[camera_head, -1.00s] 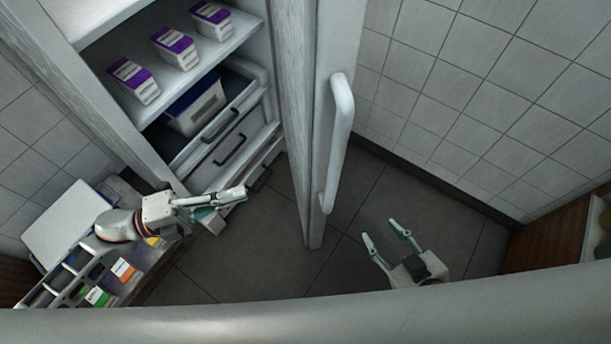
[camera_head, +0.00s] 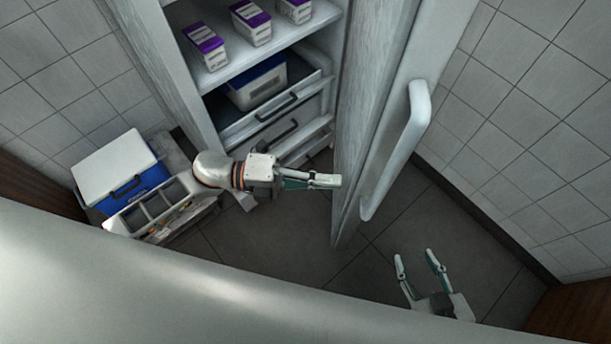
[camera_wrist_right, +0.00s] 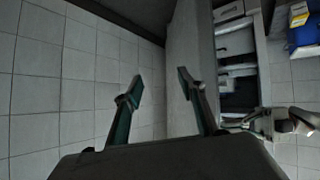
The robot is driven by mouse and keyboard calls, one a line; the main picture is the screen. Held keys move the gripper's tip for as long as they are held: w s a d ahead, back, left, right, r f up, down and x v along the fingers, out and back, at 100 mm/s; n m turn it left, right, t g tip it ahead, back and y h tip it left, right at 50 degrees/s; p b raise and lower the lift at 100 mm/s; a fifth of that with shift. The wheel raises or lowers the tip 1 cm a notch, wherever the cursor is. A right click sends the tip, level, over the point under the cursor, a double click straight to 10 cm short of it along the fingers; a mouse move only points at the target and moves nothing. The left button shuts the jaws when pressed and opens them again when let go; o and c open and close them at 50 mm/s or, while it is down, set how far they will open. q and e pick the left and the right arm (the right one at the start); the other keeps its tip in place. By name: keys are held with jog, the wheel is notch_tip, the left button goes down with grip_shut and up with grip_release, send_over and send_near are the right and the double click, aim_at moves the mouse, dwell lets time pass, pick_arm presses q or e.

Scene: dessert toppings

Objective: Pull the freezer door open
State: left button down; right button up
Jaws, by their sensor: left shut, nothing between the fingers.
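The freezer door (camera_head: 362,120) stands swung open, with its long white handle (camera_head: 399,150) on the outer, right-hand face. In the right wrist view the door (camera_wrist_right: 188,45) is a tall grey panel behind my right fingertips. My left gripper (camera_head: 334,181) is shut and empty, its fingertips beside the door's inner side near the free lower end. I cannot tell whether they touch it. My right gripper (camera_head: 416,257) is open and empty, below and right of the handle and apart from it; its two spread fingers (camera_wrist_right: 159,80) show in the right wrist view.
The freezer's shelf (camera_head: 235,65) holds purple-and-white cartons (camera_head: 250,22). Below are a blue-lidded tub (camera_head: 257,88) and drawers. A blue-and-white cooler (camera_head: 118,170) and a compartment tray (camera_head: 150,212) stand at left. Tiled wall (camera_head: 540,110) bounds the right; dark floor (camera_head: 300,235) is clear.

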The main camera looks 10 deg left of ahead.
pick_arm(q)
jog(key=shift+w+d, duration=0.1)
jog(key=shift+d, duration=0.95)
